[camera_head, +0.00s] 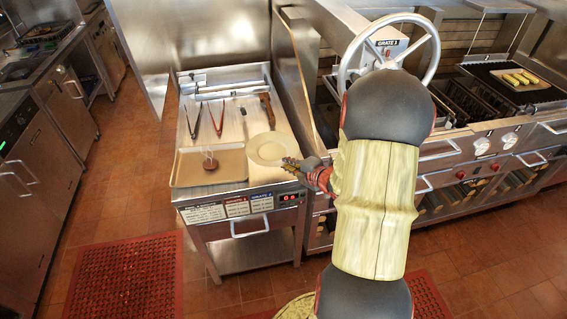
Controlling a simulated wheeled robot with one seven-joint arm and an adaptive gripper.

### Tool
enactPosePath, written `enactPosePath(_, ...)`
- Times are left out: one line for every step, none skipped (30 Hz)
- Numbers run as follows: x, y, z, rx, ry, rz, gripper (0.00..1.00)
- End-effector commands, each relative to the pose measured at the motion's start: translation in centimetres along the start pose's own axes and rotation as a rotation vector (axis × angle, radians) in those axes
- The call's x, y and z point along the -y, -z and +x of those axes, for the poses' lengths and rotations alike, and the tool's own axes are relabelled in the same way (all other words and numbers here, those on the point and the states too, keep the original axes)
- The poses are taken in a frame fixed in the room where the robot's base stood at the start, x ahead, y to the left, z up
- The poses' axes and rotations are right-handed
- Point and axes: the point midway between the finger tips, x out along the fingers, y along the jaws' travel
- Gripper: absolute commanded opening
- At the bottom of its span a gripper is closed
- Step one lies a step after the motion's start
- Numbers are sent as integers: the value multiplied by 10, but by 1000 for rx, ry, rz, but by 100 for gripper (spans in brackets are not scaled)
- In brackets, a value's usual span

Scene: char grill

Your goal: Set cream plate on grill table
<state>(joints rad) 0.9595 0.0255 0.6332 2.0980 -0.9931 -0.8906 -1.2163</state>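The cream plate (266,148) is round and shallow, and it shows over the front right part of the steel grill table (255,183). Its left side overlaps the right edge of a tan tray in the picture. My gripper (287,162) comes in from the right, with its fingers at the plate's near right rim. The fingers look shut on that rim. The plate looks about level; I cannot tell whether it touches the table or is held just above it.
The tan tray (185,165) holds a round brown item (210,164). Red-handled tongs (217,120) and other tools lie behind. A large handwheel (350,62) and the grill are to the right. A red floor mat (125,278) lies at front left.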

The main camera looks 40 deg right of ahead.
Motion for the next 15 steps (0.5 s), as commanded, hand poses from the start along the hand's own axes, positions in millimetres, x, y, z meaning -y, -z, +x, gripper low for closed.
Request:
enactPosePath(1,-7,10,0,-1,0,0)
enactPosePath(2,-11,15,-1,-1,0,0)
enactPosePath(2,-16,22,0,-1,0,0)
enactPosePath(3,-20,27,0,-1,0,0)
enactPosePath(8,-22,32,-1,0,1,0)
enactPosePath(13,-26,39,-1,1,2,0)
enactPosePath(17,-28,44,-1,1,2,0)
enactPosePath(20,-31,49,-1,1,1,0)
enactPosePath(23,-34,55,-1,1,0,0)
enactPosePath(26,-36,59,-1,0,0,0)
enactPosePath(28,-38,62,0,0,0,0)
enactPosePath(30,-41,67,0,0,0,0)
enactPosePath(32,-42,69,0,-1,0,0)
enactPosePath(33,-44,71,1,-1,0,0)
enactPosePath(34,-45,74,1,-1,0,0)
